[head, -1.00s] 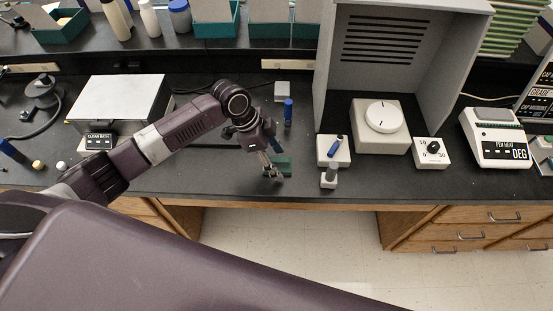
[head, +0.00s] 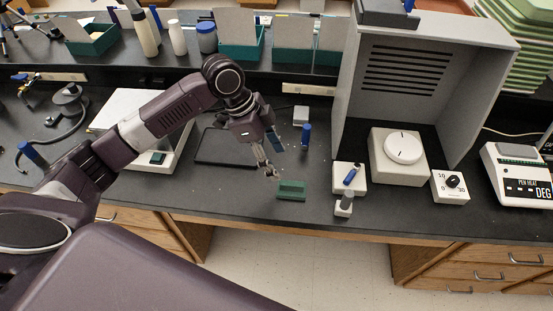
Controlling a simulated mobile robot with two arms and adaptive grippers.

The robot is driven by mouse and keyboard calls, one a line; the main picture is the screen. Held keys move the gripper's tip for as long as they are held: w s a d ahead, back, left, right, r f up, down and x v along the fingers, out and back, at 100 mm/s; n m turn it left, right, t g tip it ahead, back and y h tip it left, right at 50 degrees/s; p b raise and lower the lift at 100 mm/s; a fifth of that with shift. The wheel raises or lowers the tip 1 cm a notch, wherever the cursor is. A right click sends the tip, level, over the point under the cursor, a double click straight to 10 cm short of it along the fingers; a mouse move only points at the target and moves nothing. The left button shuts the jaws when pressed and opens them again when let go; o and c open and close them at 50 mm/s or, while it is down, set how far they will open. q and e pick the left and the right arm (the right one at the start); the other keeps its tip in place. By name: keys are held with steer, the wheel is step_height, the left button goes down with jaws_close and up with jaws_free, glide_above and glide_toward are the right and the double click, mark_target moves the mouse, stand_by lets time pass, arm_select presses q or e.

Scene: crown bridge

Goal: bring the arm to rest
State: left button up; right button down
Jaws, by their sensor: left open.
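My left arm reaches in from the left over the black bench (head: 240,205). My left gripper (head: 268,168) hangs at its end, pointing down, its fingers apart with nothing seen between them. It is above and slightly left of a small green block (head: 291,190) on the bench and appears clear of it. A blue capped bottle (head: 306,136) stands behind and to the right. My right gripper is not in the picture.
A grey hood (head: 413,70) holds a white dial unit (head: 402,155). A white block with a blue item (head: 349,177), a knob box (head: 451,186) and a DEG unit (head: 518,178) stand rightward. A white clean-bath box (head: 128,105) is partly behind my arm.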

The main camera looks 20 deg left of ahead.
arm_select(q)
steer(key=shift+n, duration=0.5)
steer(key=s+d+f, duration=0.4)
steer(key=f, duration=0.1)
steer(key=shift+s+d+f, duration=0.1)
steer(key=shift+d+f, duration=0.15)
steer(key=shift+d, duration=0.05)
steer(key=s+d+f+n+t, duration=0.1)
steer(key=s+d+f+n, duration=0.2)
steer(key=s+f, duration=0.15)
steer(key=s+a+f+n+t+y, duration=0.1)
steer(key=s+a+n+y, duration=0.1)
steer(key=s+a+n, duration=0.35)
steer(key=s+a+f+n+y, duration=0.1)
steer(key=s+a+n+y, duration=0.15)
steer(key=s, duration=0.55)
step_height(320, 180, down, 25)
steer(key=s, duration=0.2)
steer(key=s+a+f+g, duration=0.1)
steer(key=s+f, duration=0.7)
steer(key=s+a+f+g, duration=0.1)
steer(key=s+a+f, duration=0.1)
steer(key=s+f, duration=0.7)
steer(key=shift+s+a+f, duration=0.15)
steer(key=shift+a, duration=0.15)
